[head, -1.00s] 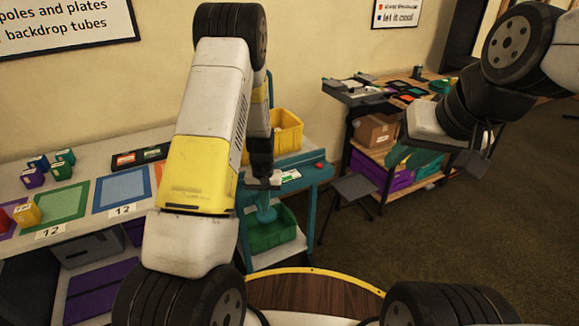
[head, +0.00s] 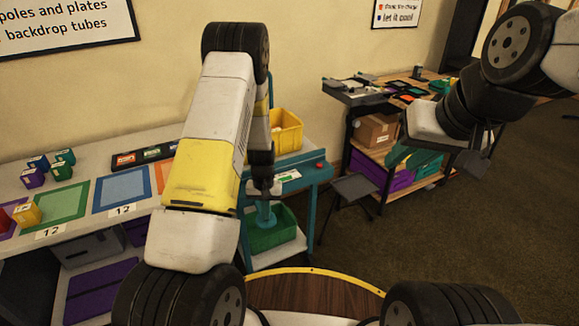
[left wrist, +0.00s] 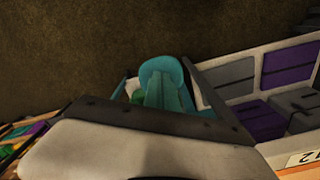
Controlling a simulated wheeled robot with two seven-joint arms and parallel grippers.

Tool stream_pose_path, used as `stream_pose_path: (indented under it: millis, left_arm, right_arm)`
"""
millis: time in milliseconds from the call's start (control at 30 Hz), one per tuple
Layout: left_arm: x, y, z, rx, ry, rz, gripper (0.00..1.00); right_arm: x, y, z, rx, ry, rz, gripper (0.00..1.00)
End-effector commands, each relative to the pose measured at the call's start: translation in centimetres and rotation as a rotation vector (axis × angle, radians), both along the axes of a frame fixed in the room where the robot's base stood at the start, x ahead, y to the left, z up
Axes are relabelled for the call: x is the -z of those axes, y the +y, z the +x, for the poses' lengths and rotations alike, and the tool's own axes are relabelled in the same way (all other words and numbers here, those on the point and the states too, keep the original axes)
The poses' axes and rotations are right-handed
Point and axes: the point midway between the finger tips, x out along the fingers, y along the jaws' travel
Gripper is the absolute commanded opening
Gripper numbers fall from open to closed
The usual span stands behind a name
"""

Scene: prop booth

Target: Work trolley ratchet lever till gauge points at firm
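The teal trolley (head: 313,180) stands beyond my left arm. A teal upright part (head: 265,214), perhaps the ratchet lever, shows at its near side, right below my left gripper (head: 266,190). The fingertips seem to touch its top, but their opening is too small to tell. In the left wrist view a rounded teal part (left wrist: 163,75) stands in the middle, beyond my gripper's body; the fingers are not clear there. A white panel with green (head: 288,176), perhaps the gauge, lies on the trolley top; its reading is illegible. My right gripper (head: 474,158) hangs at the right, away from the trolley.
A yellow bin (head: 287,133) stands on the trolley and a green bin (head: 272,236) on its lower shelf. A long table (head: 76,233) with coloured mats and small boxes is at left. A grey stool (head: 354,187) stands right of the trolley. The floor at right is open.

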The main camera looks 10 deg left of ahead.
Motion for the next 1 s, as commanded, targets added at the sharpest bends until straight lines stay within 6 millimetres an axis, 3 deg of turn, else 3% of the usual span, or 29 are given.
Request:
stream_pose_path:
  millis: [200,333,1000]
  left_arm:
    - [1.2,-0.1,-0.3,0.000,0.007,-0.001,0.00]
    - [0.7,-0.1,-0.2,0.000,0.006,-0.001,0.00]
    - [-6.1,-0.1,-0.1,0.001,0.001,-0.001,0.00]
  right_arm:
    - [0.0,0.0,0.0,0.000,0.000,0.000,0.26]
    - [0.0,0.0,0.0,0.000,0.000,0.000,0.26]
    - [0.0,0.0,0.0,0.000,0.000,0.000,0.26]
